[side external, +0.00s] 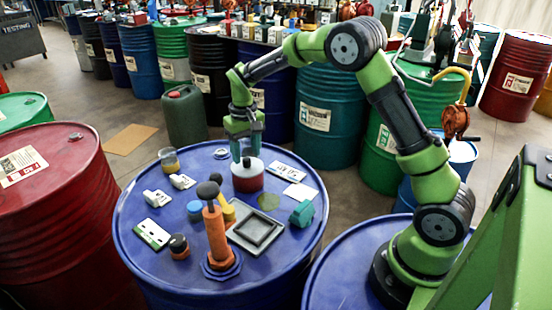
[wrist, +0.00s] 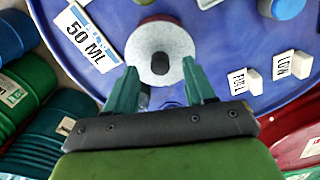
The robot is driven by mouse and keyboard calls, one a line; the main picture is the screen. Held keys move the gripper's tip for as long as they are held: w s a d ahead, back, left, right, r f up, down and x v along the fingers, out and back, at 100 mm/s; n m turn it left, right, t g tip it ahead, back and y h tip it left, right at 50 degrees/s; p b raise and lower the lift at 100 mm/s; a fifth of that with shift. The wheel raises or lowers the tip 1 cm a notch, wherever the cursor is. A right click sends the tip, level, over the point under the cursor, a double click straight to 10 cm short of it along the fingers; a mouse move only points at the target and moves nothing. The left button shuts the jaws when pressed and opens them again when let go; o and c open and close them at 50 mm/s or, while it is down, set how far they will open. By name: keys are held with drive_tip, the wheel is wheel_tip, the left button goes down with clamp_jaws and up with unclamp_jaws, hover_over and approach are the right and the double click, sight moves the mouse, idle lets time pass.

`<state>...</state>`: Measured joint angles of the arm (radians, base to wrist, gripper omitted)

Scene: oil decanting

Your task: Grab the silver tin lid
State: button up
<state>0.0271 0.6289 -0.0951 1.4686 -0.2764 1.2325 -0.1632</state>
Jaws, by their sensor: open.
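The silver tin lid (wrist: 178,48) is a pale round disc with a dark central knob (wrist: 160,63) in the wrist view. In the side view the lid (side external: 237,168) sits on top of a red tin (side external: 248,184) standing on the blue drum top. My gripper (side external: 245,153) points down right over the lid, partly hiding the knob. In the wrist view my gripper (wrist: 160,78) is open, with one green finger on each side of the lid's near part and nothing held. Whether the fingers touch the lid cannot be told.
A grey tray (side external: 234,237), an orange post with a dark knob (side external: 215,232) and a green block (side external: 302,213) stand in front of the tin. A glass beaker (side external: 169,160) is behind left. A "50 ML" card (wrist: 88,35) and "FULL" block (wrist: 245,82) lie nearby.

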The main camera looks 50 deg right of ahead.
wheel_tip(320, 180, down, 2)
drive_tip(key=shift+f, duration=0.1)
clamp_jaws()
drive_tip(key=shift+r, duration=0.2)
